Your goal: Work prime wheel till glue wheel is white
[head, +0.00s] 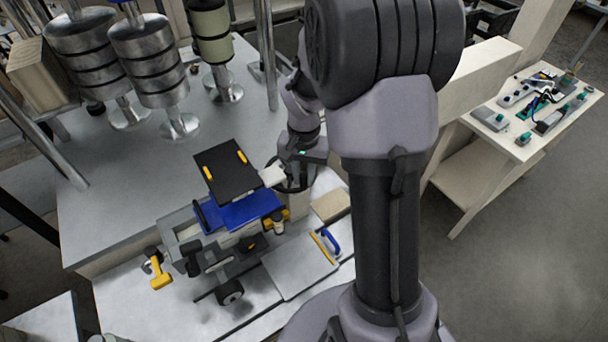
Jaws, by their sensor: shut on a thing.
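My gripper (288,177) reaches down at the right end of the glue unit (172,226). It is shut on a dark, rounded part that looks like the prime wheel; the fingers and my wrist hide most of it. A pale piece lies between the gripper and a black plate (226,172) with two yellow strips. A blue tray (240,211) sits below that plate. A small dark wheel (229,292) with a pale hub stands at the unit's front. I cannot tell which part is the glue wheel, nor see any white glue.
Metal rollers (150,60) stand upright on the grey table behind. A blue-handled tool (330,241) and a tan block (331,205) lie right of the unit. A yellow-handled tool (160,276) is at its left. A side bench (530,110) at right holds small parts.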

